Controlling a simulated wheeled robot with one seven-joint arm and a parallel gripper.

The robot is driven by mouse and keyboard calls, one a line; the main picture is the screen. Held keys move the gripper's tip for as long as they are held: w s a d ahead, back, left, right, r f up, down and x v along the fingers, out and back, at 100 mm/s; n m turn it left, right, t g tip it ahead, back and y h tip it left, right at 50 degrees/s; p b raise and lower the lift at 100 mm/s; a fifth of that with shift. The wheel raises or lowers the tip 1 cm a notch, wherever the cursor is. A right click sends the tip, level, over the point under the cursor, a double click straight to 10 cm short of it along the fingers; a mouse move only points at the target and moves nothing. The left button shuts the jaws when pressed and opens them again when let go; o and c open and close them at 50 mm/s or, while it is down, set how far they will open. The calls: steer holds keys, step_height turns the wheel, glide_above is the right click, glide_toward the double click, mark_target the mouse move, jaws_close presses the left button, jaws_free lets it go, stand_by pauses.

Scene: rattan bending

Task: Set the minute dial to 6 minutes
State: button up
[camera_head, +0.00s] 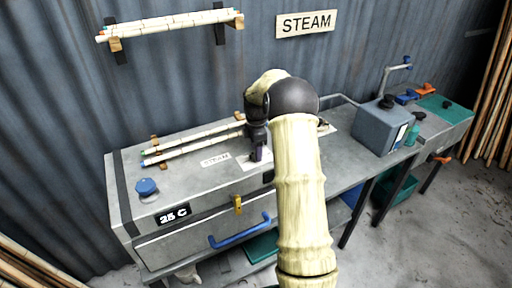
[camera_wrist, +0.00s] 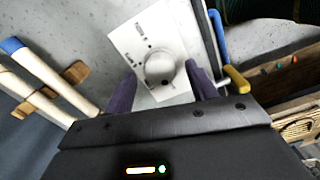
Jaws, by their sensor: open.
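The minute dial (camera_wrist: 160,68) is a round grey knob on a white plate (camera_wrist: 128,38) with small dark marks, seen in the wrist view. The marks are too small to read, so its setting cannot be told. My gripper (camera_wrist: 160,72) is open, with one dark purple finger on each side of the dial; I cannot tell whether either touches it. In the head view my gripper (camera_head: 258,154) points down at the top of the grey steam box (camera_head: 195,182). There it and my arm hide the dial.
Rattan poles (camera_head: 195,148) lie on the box top, left of my gripper. A blue knob (camera_head: 146,187), a "25 C" display (camera_head: 174,214), a yellow latch (camera_head: 238,205) and a blue handle (camera_head: 240,232) are on the box. A grey tank (camera_head: 378,128) stands right.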

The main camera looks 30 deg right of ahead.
steer(key=shift+f, duration=0.55)
steer(key=shift+c, duration=0.5)
steer(key=c, duration=0.9)
